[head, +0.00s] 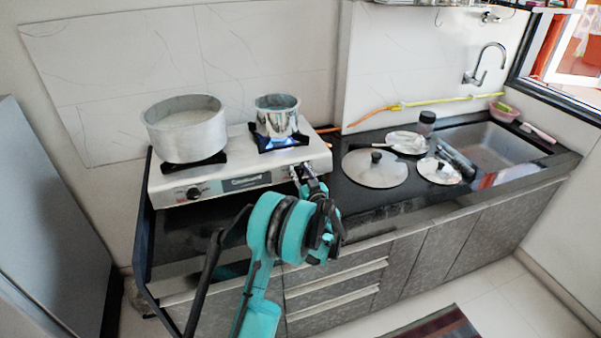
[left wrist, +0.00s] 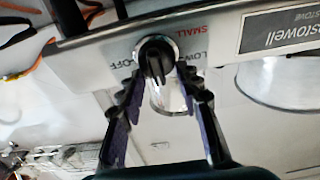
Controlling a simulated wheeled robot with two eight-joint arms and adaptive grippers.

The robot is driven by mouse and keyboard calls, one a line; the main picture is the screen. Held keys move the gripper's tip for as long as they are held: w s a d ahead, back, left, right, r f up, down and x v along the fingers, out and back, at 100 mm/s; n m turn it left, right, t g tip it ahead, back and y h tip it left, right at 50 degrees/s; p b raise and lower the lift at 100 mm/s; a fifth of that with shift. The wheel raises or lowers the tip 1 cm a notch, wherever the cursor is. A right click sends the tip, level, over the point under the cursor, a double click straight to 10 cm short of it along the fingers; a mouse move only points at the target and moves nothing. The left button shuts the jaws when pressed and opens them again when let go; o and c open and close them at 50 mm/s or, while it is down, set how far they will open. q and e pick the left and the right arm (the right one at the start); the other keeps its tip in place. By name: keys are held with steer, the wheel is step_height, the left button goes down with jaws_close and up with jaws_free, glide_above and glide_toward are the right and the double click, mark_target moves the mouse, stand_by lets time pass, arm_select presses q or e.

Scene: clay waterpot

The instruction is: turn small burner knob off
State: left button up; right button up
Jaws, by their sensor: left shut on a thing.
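The small burner knob (left wrist: 155,58) is black with a ridged grip, on the right of the silver stove's (head: 235,183) front panel. Printed words SMALL, LOW and OFF show around it in the left wrist view. My left gripper (head: 303,176) is at this knob; its two fingers (left wrist: 161,76) are on either side of it, shut on it. In the head view the gripper hides the knob. A blue flame (head: 272,137) burns under the small steel pot (head: 277,116). My right gripper is not in view.
A large pot (head: 187,134) stands on the left burner, above another knob (head: 193,192). Lids (head: 372,171) and plates lie on the black counter right of the stove, before the sink (head: 500,150). Drawers and cabinets are below.

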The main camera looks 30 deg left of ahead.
arm_select(q)
steer(key=m+t+h, duration=0.1)
steer(key=m, duration=0.4)
steer(key=shift+w+d, duration=0.15)
steer(key=m, duration=0.2)
steer(key=m+h, duration=0.1)
steer(key=m, duration=0.2)
steer(key=shift+w+d+f+h, duration=0.2)
steer(key=shift+h, duration=0.1)
steer(key=m, duration=0.2)
steer(key=m+h, duration=0.1)
steer(key=m, duration=0.2)
steer(key=shift+d+f, duration=0.1)
steer(key=shift+f, duration=0.1)
steer(key=shift+d+f+m+h, duration=0.1)
steer(key=shift+f+m+h, duration=0.1)
steer(key=shift+m, duration=1)
steer(key=shift+f+m+h, duration=0.1)
steer(key=shift+m+h, duration=0.1)
steer(key=shift+m, duration=1)
steer(key=shift+p, duration=0.3)
steer(key=o, duration=1.2)
steer(key=shift+c, duration=0.2)
